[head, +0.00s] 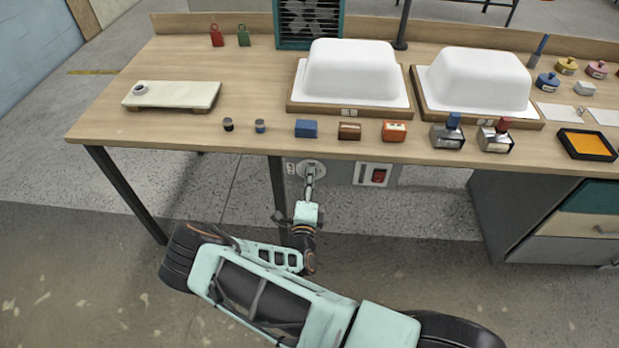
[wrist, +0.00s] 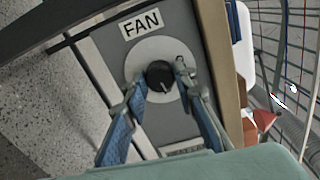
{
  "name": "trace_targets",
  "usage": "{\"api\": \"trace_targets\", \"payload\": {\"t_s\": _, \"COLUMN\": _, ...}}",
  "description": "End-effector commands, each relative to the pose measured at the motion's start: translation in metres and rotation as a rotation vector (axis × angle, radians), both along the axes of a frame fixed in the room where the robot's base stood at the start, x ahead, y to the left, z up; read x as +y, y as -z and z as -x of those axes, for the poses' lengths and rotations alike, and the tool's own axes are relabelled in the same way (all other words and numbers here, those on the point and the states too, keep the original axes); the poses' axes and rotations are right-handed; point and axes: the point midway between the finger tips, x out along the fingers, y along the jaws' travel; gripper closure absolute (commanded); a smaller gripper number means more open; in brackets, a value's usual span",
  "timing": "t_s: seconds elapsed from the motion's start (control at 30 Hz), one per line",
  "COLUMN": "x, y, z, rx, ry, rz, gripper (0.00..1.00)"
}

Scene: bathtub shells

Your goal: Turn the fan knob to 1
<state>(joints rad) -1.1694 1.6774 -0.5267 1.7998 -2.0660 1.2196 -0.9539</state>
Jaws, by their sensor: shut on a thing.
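The fan knob (wrist: 159,75) is a small black round knob on a pale round dial (wrist: 140,60), set in a grey panel under a white label reading FAN (wrist: 141,23). My gripper (wrist: 158,80) has its two fingers on either side of the knob and is shut on it. In the head view my gripper (head: 309,182) reaches up to the pale dial plate (head: 299,167) under the table's front edge; the knob is hidden there. The dial's numbers and the knob's setting cannot be read. The fan (head: 310,20) stands at the back of the table.
A red switch (head: 378,176) sits on the panel right of the dial. The wooden table edge (head: 200,143) runs just above my gripper, and a dark table leg (head: 278,185) stands close at left. Several small blocks and two white tub shells (head: 352,68) are on top.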

Motion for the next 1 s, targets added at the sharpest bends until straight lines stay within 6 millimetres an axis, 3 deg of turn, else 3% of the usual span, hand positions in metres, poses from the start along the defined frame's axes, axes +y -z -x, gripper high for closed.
{"api": "trace_targets", "payload": {"t_s": 0.3, "x": 0.0008, "y": 0.0002, "z": 0.0005, "rx": -0.003, "ry": -0.002, "rz": -0.113, "gripper": 0.99}}
{"api": "trace_targets", "payload": {"t_s": 0.83, "x": 0.0011, "y": 0.0005, "z": 0.0006, "rx": -0.004, "ry": -0.002, "rz": -0.132, "gripper": 0.99}}
{"api": "trace_targets", "payload": {"t_s": 0.87, "x": 0.0011, "y": 0.0005, "z": 0.0006, "rx": -0.004, "ry": -0.002, "rz": -0.132, "gripper": 0.72}}
{"api": "trace_targets", "payload": {"t_s": 1.0, "x": 0.0008, "y": 0.0003, "z": 0.0004, "rx": -0.004, "ry": -0.002, "rz": -0.132, "gripper": 0.57}}
